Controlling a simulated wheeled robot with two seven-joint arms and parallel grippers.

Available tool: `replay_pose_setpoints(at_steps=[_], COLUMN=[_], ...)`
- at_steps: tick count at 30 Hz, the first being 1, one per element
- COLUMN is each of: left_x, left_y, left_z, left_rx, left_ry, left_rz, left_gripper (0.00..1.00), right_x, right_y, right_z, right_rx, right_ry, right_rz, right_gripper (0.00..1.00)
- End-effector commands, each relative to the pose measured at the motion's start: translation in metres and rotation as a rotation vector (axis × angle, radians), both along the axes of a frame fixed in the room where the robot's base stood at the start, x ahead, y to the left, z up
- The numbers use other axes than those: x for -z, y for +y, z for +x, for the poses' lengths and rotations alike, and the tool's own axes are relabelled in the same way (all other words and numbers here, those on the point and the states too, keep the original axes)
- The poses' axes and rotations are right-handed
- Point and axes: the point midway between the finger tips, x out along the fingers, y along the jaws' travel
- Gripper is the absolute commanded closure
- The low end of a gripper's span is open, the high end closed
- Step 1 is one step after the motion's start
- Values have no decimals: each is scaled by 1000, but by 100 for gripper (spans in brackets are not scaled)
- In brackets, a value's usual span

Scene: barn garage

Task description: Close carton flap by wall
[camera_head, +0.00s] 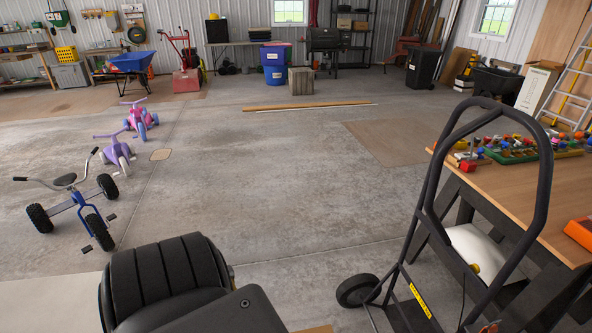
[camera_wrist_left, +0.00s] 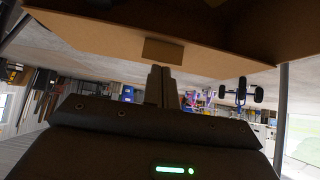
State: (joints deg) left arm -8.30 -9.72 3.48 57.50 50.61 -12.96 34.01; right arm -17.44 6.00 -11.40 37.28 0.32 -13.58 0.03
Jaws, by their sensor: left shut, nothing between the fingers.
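In the left wrist view, a brown cardboard carton (camera_wrist_left: 95,38) fills the top of the picture. Its broad panel has a straight edge and a small darker rectangular patch (camera_wrist_left: 163,51). My left gripper (camera_wrist_left: 159,72) points at this edge with its fingers together and nothing between them. The fingertips end just by the patch; I cannot tell whether they touch the cardboard. In the head view only a small tan sliver (camera_head: 318,329), perhaps the carton, shows at the bottom edge, and the left gripper is hidden. My right gripper is in neither view.
A black hand truck (camera_head: 428,205) stands to the right, close to a wooden table (camera_head: 570,200) with colourful toys. A blue tricycle (camera_head: 75,205) and purple ride-on toys (camera_head: 118,152) stand on the left. The concrete floor between is mostly clear.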

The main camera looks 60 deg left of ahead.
Motion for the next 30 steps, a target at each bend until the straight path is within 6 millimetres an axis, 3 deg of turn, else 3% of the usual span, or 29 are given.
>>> replay_pose_setpoints(at_steps=[23,30], left_x=[-17,-38], left_y=[-1,-18], left_z=[0,-2], left_rx=[1,0], left_ry=[-1,0], left_rz=[0,-3], left_gripper=[100,100], right_x=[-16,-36], right_y=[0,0], right_z=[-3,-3], right_rx=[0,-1], right_ry=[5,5], right_rz=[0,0], right_gripper=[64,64])
